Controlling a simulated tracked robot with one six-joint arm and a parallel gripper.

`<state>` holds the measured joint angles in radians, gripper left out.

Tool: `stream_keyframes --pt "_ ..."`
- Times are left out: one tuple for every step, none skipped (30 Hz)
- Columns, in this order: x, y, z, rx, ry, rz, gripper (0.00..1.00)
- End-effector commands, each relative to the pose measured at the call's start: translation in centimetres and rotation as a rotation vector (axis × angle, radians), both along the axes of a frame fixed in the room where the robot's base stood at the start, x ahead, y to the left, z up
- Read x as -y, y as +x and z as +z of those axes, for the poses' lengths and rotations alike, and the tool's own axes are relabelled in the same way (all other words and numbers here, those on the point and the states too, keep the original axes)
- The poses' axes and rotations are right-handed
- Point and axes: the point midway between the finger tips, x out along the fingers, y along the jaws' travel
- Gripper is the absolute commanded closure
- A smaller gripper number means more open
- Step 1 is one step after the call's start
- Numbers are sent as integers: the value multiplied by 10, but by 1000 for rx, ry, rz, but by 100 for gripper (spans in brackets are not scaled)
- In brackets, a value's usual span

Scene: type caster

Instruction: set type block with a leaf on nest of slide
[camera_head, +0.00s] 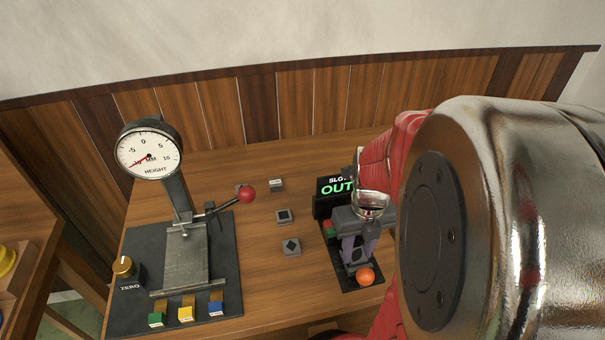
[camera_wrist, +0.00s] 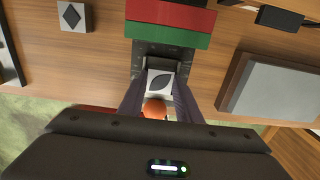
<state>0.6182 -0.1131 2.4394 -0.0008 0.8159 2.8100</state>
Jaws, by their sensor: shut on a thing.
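The type block with a dark leaf (camera_wrist: 161,83) sits between my fingertips in the wrist view, its leaf face up. My gripper (camera_head: 359,250) is shut on this block, at the outer end of the slide. The slide (camera_wrist: 150,48) is a dark track with an orange ball knob (camera_head: 365,276) at its near end; the knob also shows in the wrist view (camera_wrist: 155,110). The block is over or in the nest; I cannot tell if it touches the nest floor, which is hidden under it.
A display (camera_head: 337,188) reads OUT behind the slide. Red and green bars (camera_wrist: 170,27) lie across the track. Several other type blocks, one with a diamond (camera_head: 291,247), lie left on the table. A height gauge (camera_head: 148,150) with a red-knobbed lever stands farther left.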

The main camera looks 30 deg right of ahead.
Motion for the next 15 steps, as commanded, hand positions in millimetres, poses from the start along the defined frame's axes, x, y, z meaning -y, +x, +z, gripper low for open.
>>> stream_keyframes --pt "0 0 0 1 0 0 100" --pt "0 0 0 1 -1 0 100" --pt "0 0 0 1 -1 0 100" --pt "0 0 0 1 0 1 100" --pt "0 0 0 1 0 1 100" --pt "0 1 0 1 0 1 100" --pt "0 1 0 1 0 1 100" --pt "0 0 -1 1 0 1 100" --pt "0 0 -1 1 0 1 100" --pt "0 0 -2 1 0 1 100" --pt "0 0 -3 0 0 1 100" --pt "0 0 -4 0 0 1 100" --pt "0 0 -5 -1 0 1 100" --pt "0 0 -5 -2 1 1 100" --pt "-1 -1 -7 -3 1 1 100"
